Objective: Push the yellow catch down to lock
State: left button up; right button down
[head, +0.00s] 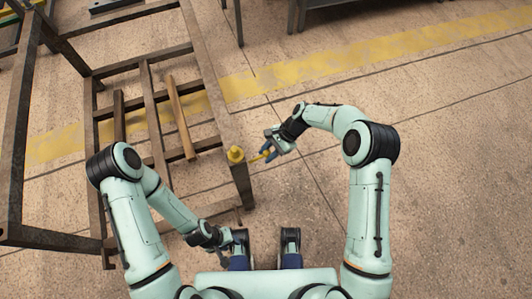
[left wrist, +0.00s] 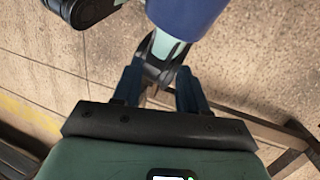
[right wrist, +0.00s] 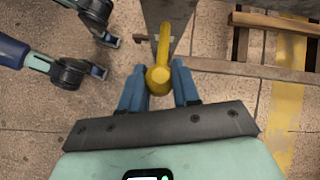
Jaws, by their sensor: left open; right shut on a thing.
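The yellow catch (head: 235,155) sits on the near right corner post of the dark metal rack (head: 213,95). My right gripper (head: 268,147) is just to the right of this post. In the right wrist view the catch's yellow lever (right wrist: 163,45) runs from the post towards me, and its rounded end lies between the blue fingers of my right gripper (right wrist: 158,82), which is shut on it. The fingers partly hide the lever in the head view. My left gripper (head: 226,250) is low, near the rack's front edge, open and empty; its spread fingers show in the left wrist view (left wrist: 160,88).
The rack has bars across it and a loose-looking wooden slat (head: 180,118) inside. A yellow floor stripe (head: 340,62) passes behind. The concrete floor right of the rack is clear. Another dark frame (head: 345,8) stands at the top edge.

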pick_arm(q)
jog(key=w+a+f+t+y+b, duration=0.2)
jog(key=w+a+f+t+b, duration=0.25)
jog(key=w+f+b, duration=0.7)
jog(key=shift+n+g, duration=0.5)
jog(key=shift+g, duration=0.35)
jog(key=shift+s+a+f, duration=0.3)
jog(key=shift+s+f, duration=0.35)
jog(key=shift+f, duration=0.1)
jog(key=shift+s+a+f, duration=0.3)
jog(key=shift+s+f, duration=0.35)
jog(key=shift+f, duration=0.1)
pick_arm(e)
notch_tip(320, 180, down, 9)
jog(key=a+g+y, duration=0.1)
jog(key=g+y, duration=0.1)
jog(key=y, duration=0.3)
jog(key=shift+s+a+f+y, duration=0.15)
jog(key=shift+s+a+y, duration=0.1)
jog(key=shift+s+y, duration=0.15)
jog(key=c, duration=0.8)
grip_release()
jog(key=shift+w, duration=0.1)
